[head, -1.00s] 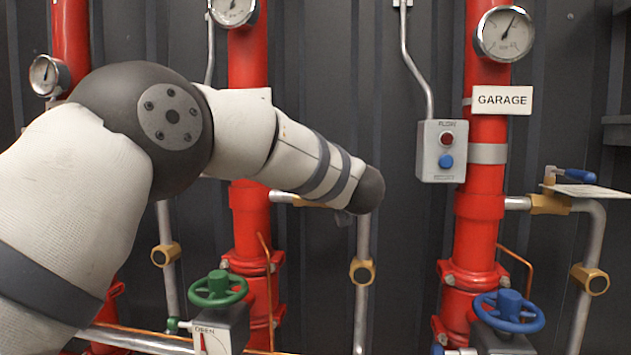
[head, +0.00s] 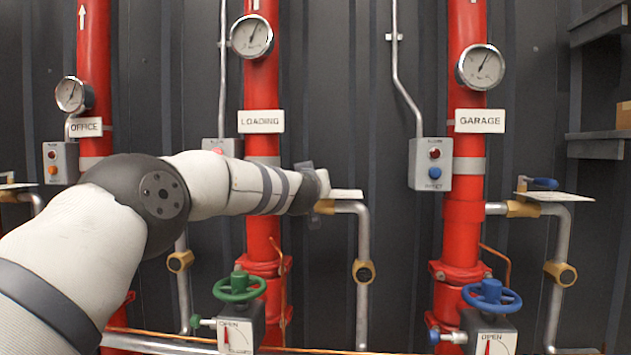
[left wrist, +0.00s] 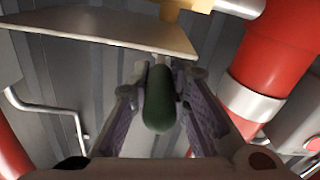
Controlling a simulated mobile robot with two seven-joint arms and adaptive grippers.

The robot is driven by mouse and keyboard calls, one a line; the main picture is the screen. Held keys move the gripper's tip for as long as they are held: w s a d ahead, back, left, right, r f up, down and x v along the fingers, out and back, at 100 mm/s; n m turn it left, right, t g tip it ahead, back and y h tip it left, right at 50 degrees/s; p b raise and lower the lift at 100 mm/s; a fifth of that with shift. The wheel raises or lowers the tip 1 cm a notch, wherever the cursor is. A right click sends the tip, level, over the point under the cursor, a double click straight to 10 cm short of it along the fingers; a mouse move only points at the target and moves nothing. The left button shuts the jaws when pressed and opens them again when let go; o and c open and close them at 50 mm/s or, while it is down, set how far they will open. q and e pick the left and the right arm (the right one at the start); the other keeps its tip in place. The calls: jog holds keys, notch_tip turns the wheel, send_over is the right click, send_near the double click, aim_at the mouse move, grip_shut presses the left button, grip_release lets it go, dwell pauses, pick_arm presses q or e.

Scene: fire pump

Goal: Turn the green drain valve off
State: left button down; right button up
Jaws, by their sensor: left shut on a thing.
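The green drain valve's lever handle (left wrist: 158,105) shows in the left wrist view, between the two fingers of my left gripper (left wrist: 162,78), which is shut on it. The valve's brass body (left wrist: 180,10) is just above the fingers there, beside a pale plate (left wrist: 95,25). In the head view the brass body (head: 325,206) sits on the outlet of the middle red pipe, labelled LOADING, and the plate (head: 345,194) shows beside my wrist. My arm hides the green handle in that view. My right gripper is not in view.
A green handwheel (head: 239,286) is below my forearm, and a blue handwheel (head: 492,295) is at the right pipe. A blue-handled drain valve (head: 543,184) is farther right. A grey alarm box (head: 431,164) stands between the pipes. The space right of my wrist is clear.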

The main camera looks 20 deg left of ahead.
pick_arm(q)
jog(key=shift+f, duration=0.1)
jog(key=c, duration=1.5)
grip_release()
jog(key=v, duration=1.2)
